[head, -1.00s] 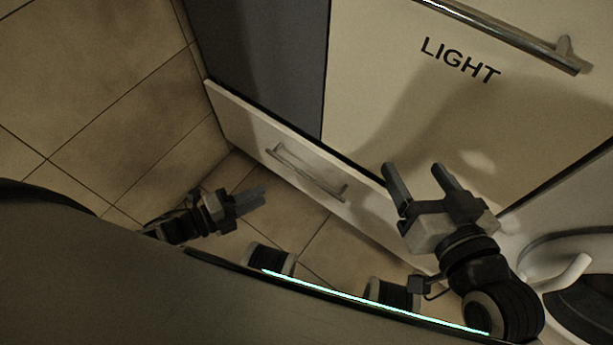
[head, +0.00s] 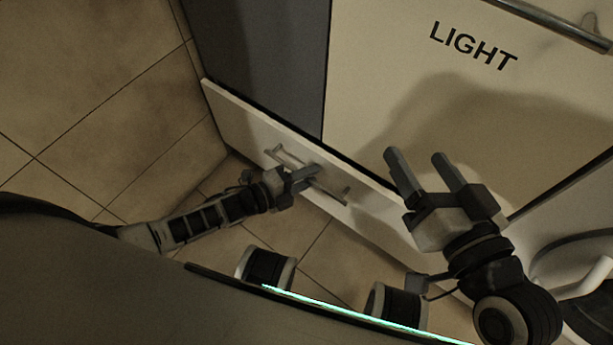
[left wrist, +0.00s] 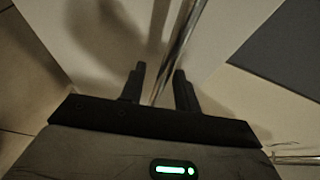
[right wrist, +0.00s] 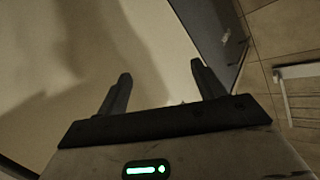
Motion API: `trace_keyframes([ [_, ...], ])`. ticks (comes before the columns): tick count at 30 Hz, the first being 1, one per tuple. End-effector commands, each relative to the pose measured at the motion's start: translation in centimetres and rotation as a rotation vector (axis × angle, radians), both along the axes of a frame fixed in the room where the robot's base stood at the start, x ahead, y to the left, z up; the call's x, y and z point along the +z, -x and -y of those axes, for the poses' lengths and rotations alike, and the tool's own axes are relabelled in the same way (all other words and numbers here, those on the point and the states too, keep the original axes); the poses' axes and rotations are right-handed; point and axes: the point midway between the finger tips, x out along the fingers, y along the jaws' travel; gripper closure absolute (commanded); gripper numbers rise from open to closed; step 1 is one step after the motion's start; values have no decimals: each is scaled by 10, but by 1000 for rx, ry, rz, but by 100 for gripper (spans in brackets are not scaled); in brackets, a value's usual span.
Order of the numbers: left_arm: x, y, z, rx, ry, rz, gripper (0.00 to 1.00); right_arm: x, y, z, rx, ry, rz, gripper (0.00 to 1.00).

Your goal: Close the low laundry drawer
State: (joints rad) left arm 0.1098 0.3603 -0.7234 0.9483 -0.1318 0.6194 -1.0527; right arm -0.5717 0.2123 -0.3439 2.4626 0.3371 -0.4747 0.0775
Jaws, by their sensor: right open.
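The low drawer (head: 235,115) has a white front that stands out a little from the cabinet, with its top edge showing in the head view. Its metal bar handle (head: 278,154) runs across the front. My left gripper (head: 308,178) is at the handle and covers part of it. In the left wrist view the handle bar (left wrist: 183,45) passes between my two left fingers (left wrist: 160,82), which are apart with a gap around the bar. My right gripper (head: 418,160) is open and empty in front of the cream panel, to the right of the drawer handle.
A cream panel marked LIGHT (head: 472,46) with a metal handle (head: 560,25) is above the drawer. A dark grey panel (head: 265,60) is beside it. A white appliance with a round door (head: 570,250) is at the right. Tiled floor (head: 90,100) is clear at the left.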

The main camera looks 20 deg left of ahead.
Motion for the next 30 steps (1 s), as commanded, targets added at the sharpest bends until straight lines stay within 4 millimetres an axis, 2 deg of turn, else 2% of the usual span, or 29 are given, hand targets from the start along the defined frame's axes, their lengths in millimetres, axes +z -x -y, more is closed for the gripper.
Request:
trace_keyframes([
  [3,0,0,0,0,0,0,68,4,-1,0,-3,-6,10,31],
  [4,0,0,0,0,0,0,74,5,-2,0,-3,-7,11,31],
  [7,0,0,0,0,0,0,100,6,-2,0,-4,-9,14,31],
  [14,-1,-4,1,-1,1,2,100,3,-2,0,-4,-13,12,31],
  [19,-2,-26,9,0,1,5,100,-5,-1,-3,5,-59,1,31],
  [28,1,-32,11,4,-1,1,100,7,-1,-3,7,-86,20,31],
  [29,1,-32,11,4,-1,1,81,8,-1,-3,7,-86,20,31],
  [30,1,-32,11,4,-1,2,70,8,-1,-3,7,-85,21,31],
])
